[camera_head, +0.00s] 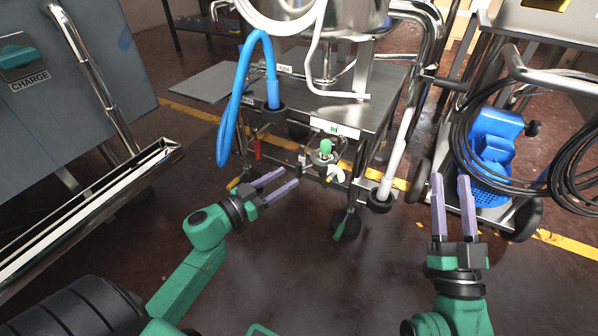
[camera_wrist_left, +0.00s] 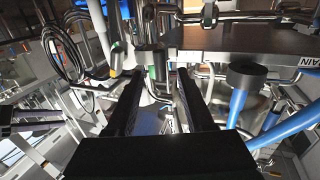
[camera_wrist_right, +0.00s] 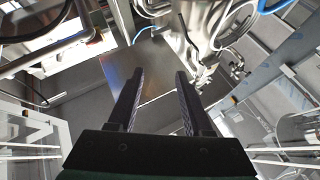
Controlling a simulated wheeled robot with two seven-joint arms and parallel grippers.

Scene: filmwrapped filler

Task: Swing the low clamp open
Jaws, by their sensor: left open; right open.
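A round metal clamp (camera_head: 323,158) with a green knob (camera_head: 325,146) and a pale wing-shaped handle (camera_head: 336,173) sits low on the front of the steel cart (camera_head: 365,105), below a white label. I cannot tell whether the clamp is closed. My left gripper (camera_head: 290,177) is open and empty, just left of the clamp and apart from it, fingers pointing toward it. In the left wrist view a green part (camera_wrist_left: 152,72) shows beyond the open fingers. My right gripper (camera_head: 450,178) is open and empty, well to the right, fingers pointing up the picture.
A blue hose (camera_head: 225,125) loops down left of the clamp, near a red handle (camera_head: 257,149). A pale pipe (camera_head: 396,155) stands right of it. A trolley with a blue pump (camera_head: 495,140) and black cable coils (camera_head: 560,185) is right. A grey cabinet (camera_head: 70,110) stands left.

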